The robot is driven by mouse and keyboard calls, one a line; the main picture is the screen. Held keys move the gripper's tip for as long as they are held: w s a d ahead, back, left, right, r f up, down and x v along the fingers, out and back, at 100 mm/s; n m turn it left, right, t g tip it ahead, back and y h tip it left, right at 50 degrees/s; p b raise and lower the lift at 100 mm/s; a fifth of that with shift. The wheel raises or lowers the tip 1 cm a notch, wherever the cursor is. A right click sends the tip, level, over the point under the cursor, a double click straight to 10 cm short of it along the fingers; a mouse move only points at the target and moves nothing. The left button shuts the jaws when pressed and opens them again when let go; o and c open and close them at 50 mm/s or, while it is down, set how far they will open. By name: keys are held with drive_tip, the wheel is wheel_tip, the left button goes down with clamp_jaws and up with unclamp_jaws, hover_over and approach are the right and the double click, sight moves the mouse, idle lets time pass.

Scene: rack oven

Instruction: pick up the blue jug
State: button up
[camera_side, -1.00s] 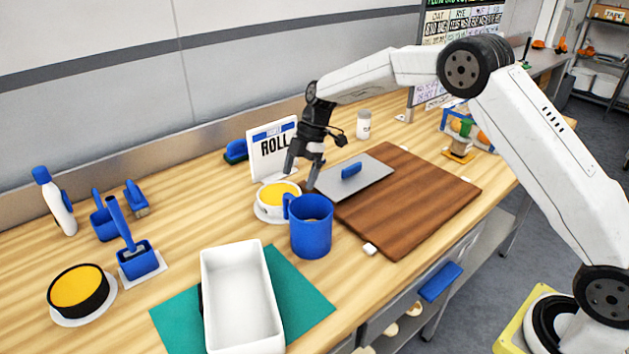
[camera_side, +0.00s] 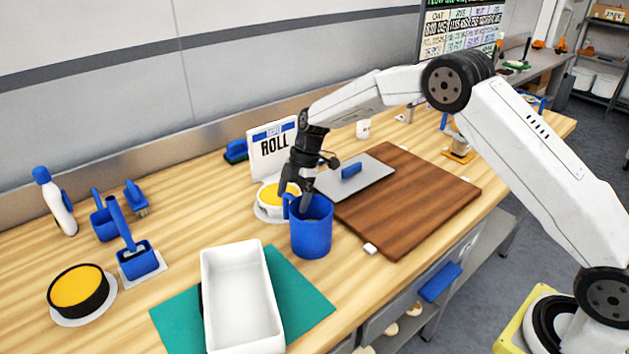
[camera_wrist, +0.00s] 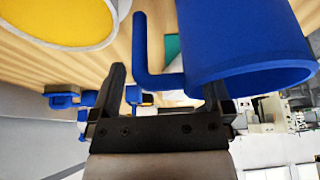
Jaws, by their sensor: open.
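The blue jug (camera_side: 311,232) stands upright on the wooden table, between the white tray and the brown board. Its handle faces left, towards the white bowl. My gripper (camera_side: 295,203) is open and low at the jug's rim and handle. In the wrist view, my gripper's two fingers (camera_wrist: 165,82) stand apart with the handle of the blue jug (camera_wrist: 243,45) showing between and beyond them. I cannot tell whether a finger touches the jug.
A white bowl with yellow filling (camera_side: 268,208) sits close to the jug's left. A ROLL sign (camera_side: 271,150) stands behind. The white tray (camera_side: 208,268) lies in front left on a green mat (camera_side: 303,301). A brown board (camera_side: 415,205) lies right.

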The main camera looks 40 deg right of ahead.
drive_tip(key=shift+x, duration=1)
drive_tip(key=shift+w+r, duration=0.1)
clamp_jaws()
